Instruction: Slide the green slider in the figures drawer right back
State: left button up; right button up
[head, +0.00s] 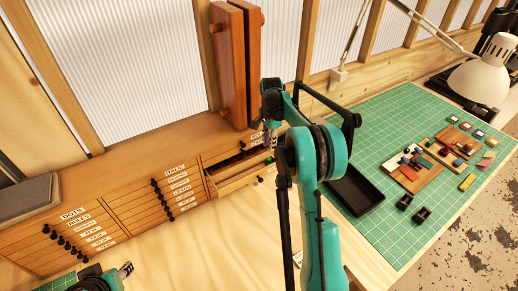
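A drawer (232,181) at the right end of the wooden cabinet is pulled partly open, with dark contents inside. Its label cannot be read, so I cannot confirm that it is the figures drawer. My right gripper (267,141) is at the drawer's right end, mostly hidden by my own arm. Its fingers are too small to read, and contact is unclear. My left gripper (126,269) is at the bottom left edge, away from the cabinet, only partly shown.
The cabinet (110,205) has several closed, labelled drawers with dark knobs. Tall wooden boards (236,65) stand behind the open drawer. A black tray (357,190) lies on the green cutting mat (400,120), with wooden boards and small blocks farther right. The bench before the cabinet is clear.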

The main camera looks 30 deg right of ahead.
aim_at(269, 159)
notch_tip(269, 159, down, 8)
jog(key=shift+s+r+p, duration=0.1)
jog(key=shift+r+p, duration=0.15)
jog(key=shift+p, duration=0.05)
grip_shut()
